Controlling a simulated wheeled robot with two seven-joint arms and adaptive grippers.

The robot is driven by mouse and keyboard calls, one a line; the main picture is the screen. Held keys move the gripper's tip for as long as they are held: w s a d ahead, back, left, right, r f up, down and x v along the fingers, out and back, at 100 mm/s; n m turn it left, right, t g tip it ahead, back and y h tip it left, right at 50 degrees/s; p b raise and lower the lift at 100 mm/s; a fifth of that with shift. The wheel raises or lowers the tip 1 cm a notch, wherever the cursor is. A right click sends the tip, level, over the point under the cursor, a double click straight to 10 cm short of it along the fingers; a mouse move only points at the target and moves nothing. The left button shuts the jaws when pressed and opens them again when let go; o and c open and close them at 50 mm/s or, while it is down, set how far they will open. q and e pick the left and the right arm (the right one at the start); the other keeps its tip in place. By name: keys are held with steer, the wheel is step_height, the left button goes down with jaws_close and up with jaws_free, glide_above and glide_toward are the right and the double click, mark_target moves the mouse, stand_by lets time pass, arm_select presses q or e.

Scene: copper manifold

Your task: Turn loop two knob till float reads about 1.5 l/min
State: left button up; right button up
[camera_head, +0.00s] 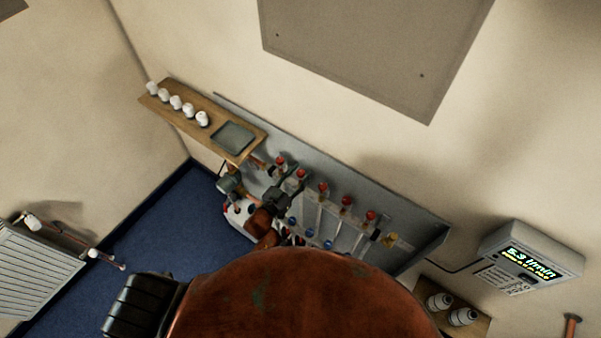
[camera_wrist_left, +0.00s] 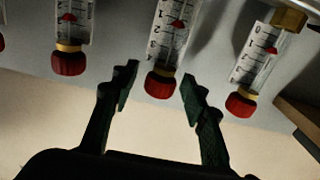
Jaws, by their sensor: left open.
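A manifold (camera_head: 425,232) on the wall carries a row of clear flow meters with red knobs. In the left wrist view, one red knob (camera_wrist_left: 158,84) is between my left fingers, on a flow meter tube (camera_wrist_left: 168,40) with a red float (camera_wrist_left: 179,23). It appears to be the second from the shelf end. The float is near the marks 1 and 2; I cannot read it exactly. My left gripper (camera_wrist_left: 160,75) is open, a finger on each side, with gaps visible. It also shows in the head view (camera_head: 278,196). My right gripper is not in view.
Neighbouring red knobs (camera_wrist_left: 68,58) and (camera_wrist_left: 241,101) are close on both sides. A wooden shelf (camera_head: 217,142) holds several white pieces at the left. A wall display (camera_head: 530,262) seems to read 5.3 l/min. A radiator (camera_head: 38,272) is at lower left.

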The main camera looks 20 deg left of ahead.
arm_select(q)
steer(key=v, duration=1.2)
steer(key=s+a+f+n+g+y+b, duration=0.1)
steer(key=s+a+f+g+y+b, duration=0.3)
steer(key=f, duration=1)
steer(key=s+a+f+g+h+b, duration=0.15)
steer(key=s+f, duration=0.35)
steer(key=f, duration=1)
steer(key=s+a+f+n+g+y+b, duration=0.1)
steer(key=s+a+f+g+y+b, duration=0.25)
steer(key=f, duration=1.05)
steer(key=s+a+f+g+b, duration=0.1)
steer(key=s+f+g+b, duration=0.1)
steer(key=s+f, duration=0.5)
steer(key=s+a+f+g+b, duration=0.1)
steer(key=s+f+g+b, duration=0.1)
steer(key=s+f, duration=0.6)
steer(key=s+a+f+g+b, duration=0.2)
steer(key=s+f, duration=0.6)
steer(key=s, duration=0.9)
steer(key=shift+n+g+y+b, duration=0.3)
steer(key=shift+n+g+b, duration=0.1)
steer(key=shift+b, duration=0.35)
